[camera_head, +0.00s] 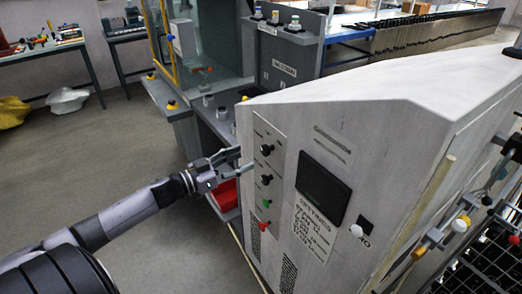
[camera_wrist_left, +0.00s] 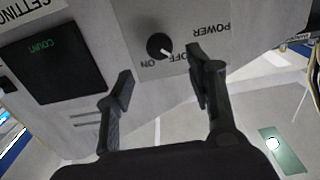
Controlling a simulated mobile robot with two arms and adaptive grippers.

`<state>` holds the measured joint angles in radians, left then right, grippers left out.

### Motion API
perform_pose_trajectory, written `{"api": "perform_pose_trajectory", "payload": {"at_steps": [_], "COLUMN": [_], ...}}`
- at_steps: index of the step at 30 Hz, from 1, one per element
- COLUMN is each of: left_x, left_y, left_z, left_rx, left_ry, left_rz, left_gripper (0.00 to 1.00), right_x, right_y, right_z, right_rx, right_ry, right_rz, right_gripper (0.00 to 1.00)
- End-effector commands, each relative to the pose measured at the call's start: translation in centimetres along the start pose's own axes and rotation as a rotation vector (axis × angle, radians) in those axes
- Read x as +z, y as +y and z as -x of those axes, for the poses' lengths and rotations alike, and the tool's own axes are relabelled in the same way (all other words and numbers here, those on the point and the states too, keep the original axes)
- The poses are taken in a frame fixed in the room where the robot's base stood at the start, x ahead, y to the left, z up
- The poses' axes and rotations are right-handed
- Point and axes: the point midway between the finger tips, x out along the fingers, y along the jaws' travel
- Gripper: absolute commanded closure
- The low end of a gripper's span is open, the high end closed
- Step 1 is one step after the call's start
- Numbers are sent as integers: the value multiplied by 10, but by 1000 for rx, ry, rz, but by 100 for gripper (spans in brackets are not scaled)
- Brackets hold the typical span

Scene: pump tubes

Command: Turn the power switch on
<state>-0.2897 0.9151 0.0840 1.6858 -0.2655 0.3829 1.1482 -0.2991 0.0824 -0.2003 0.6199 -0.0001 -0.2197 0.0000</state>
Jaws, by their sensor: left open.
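The power switch is a round black knob (camera_head: 267,149) at the top of the control strip on the grey machine's slanted side. In the left wrist view the knob (camera_wrist_left: 158,46) appears upside down beside the words ON, OFF and POWER, its white mark pointing toward OFF. My left gripper (camera_head: 240,161) is open and empty, just left of the control strip. In the left wrist view its two fingers (camera_wrist_left: 163,78) are spread, with the knob between and beyond them, apart from both. My right gripper is not in view.
Below the power switch are another black knob (camera_head: 266,180), a green button (camera_head: 266,203) and a red one (camera_head: 263,226). A dark screen (camera_head: 322,188) lies to their right. A red bin (camera_head: 224,194) is behind my gripper.

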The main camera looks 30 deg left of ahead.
Motion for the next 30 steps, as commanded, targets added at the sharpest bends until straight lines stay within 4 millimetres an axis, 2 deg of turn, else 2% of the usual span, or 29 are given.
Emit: {"api": "perform_pose_trajectory", "payload": {"at_steps": [9,15,21,29,30], "left_x": [-3,-2,0,0,0], "left_y": [0,-1,0,0,0], "left_z": [-48,-68,-76,-77,-77], "left_rx": [-1,-2,-1,0,0], "left_ry": [3,1,-1,-1,-1], "left_rz": [-2,0,-1,-1,-1], "left_gripper": [50,50,50,50,53], "right_x": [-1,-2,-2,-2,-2], "right_y": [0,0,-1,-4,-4], "right_z": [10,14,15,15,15], "right_rx": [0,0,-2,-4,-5], "right_ry": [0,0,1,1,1], "right_rz": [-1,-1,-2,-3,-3], "right_gripper": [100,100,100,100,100]}}
